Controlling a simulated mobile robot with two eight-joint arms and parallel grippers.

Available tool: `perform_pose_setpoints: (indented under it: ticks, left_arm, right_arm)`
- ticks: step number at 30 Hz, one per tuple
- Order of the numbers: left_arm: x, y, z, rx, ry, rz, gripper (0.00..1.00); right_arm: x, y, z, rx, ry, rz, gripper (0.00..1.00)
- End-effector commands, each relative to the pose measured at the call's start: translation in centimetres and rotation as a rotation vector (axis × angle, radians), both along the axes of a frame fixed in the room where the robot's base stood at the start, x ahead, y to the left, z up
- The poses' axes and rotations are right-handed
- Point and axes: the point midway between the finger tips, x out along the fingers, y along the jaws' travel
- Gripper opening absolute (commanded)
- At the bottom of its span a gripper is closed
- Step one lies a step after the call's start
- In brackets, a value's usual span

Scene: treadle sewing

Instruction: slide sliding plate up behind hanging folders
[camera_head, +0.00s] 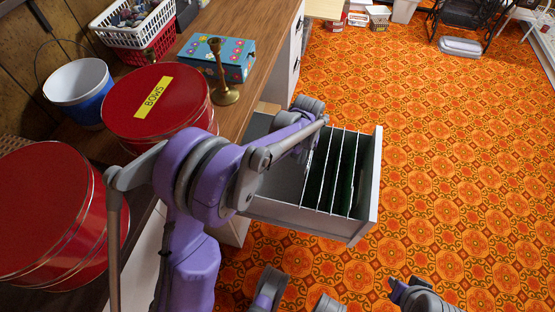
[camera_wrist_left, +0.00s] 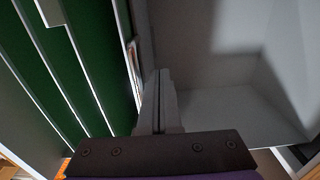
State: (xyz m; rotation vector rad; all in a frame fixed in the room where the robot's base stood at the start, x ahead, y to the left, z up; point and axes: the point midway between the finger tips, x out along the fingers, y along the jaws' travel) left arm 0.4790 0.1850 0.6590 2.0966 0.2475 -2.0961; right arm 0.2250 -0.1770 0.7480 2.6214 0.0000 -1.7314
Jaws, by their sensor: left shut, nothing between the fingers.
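Several green hanging folders with white top edges (camera_head: 340,165) stand in the right part of an open grey drawer (camera_head: 368,180). They also show at the left of the left wrist view (camera_wrist_left: 75,60). A pale upright strip (camera_wrist_left: 140,30) borders the folder nearest the fingers; it may be the edge of the sliding plate, but I cannot tell for sure. My left gripper (camera_wrist_left: 161,88) is shut and empty, down in the bare part of the drawer beside the folders. In the head view my left arm hides its fingertips.
The wooden desk top (camera_head: 262,25) holds red round tins (camera_head: 185,95), a brass candlestick (camera_head: 222,80), a blue floral box (camera_head: 240,60) and a blue-and-white bucket (camera_head: 80,85). The orange patterned floor (camera_head: 455,160) right of the drawer is open. Parts of my right arm show at the bottom.

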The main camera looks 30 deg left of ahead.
Motion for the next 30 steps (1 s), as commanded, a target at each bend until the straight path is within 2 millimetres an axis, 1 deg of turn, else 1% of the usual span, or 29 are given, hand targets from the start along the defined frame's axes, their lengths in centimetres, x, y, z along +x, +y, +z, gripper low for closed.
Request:
perform_pose_setpoints:
  ticks: [5,8,30]
  left_arm:
    - [-0.1,0.3,0.1,0.0,0.0,0.0,0.0]
    - [-0.1,0.3,0.5,0.0,0.0,0.0,0.0]
    - [-0.1,0.3,6.4,0.0,0.0,0.0,0.0]
  right_arm:
    - [0.0,0.0,0.0,0.0,0.0,0.0,0.24]
    - [0.0,0.0,0.4,0.0,-0.001,0.0,0.24]
    - [-0.1,0.0,4.6,0.0,-0.016,0.0,0.24]
